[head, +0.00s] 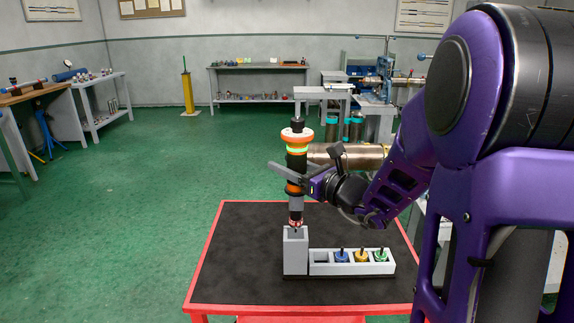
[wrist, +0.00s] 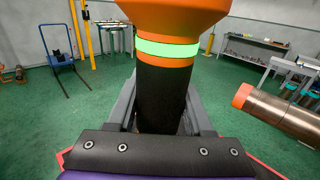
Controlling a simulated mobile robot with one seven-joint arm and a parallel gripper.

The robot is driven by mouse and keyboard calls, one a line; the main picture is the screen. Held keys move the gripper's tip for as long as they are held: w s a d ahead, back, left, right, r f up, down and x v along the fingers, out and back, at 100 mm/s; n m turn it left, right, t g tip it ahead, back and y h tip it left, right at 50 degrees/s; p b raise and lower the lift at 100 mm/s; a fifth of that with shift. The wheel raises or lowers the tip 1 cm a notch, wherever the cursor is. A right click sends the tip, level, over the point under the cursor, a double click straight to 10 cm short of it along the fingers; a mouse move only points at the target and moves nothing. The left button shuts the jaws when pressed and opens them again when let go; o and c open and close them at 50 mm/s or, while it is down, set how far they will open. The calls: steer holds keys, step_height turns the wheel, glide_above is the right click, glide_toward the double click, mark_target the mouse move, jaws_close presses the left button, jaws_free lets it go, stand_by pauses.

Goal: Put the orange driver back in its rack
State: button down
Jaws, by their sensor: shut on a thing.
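The orange driver (head: 297,148) stands upright in my gripper (head: 287,179), which is shut around its dark body. The driver has an orange collar and a glowing green band. In the wrist view the driver (wrist: 166,85) fills the space between the grey fingers of my gripper (wrist: 162,115). The driver's lower tip is at the top of a tall grey rack block (head: 296,258) on the black-topped table. I cannot tell whether the tip is inside the block's opening or just above or behind it. The wrist view hides the driver's lower end.
A low grey holder (head: 350,269) adjoins the block on the right, with blue, yellow and green pieces and one empty slot. The red-edged table (head: 235,260) is bare on its left. A large metal pipe (head: 350,157) lies behind my gripper. Benches line the back wall.

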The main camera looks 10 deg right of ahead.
steer(key=shift+f+b, duration=1.15)
steer(key=shift+f, duration=0.1)
stand_by(0.8)
steer(key=shift+f, duration=3.7)
stand_by(2.2)
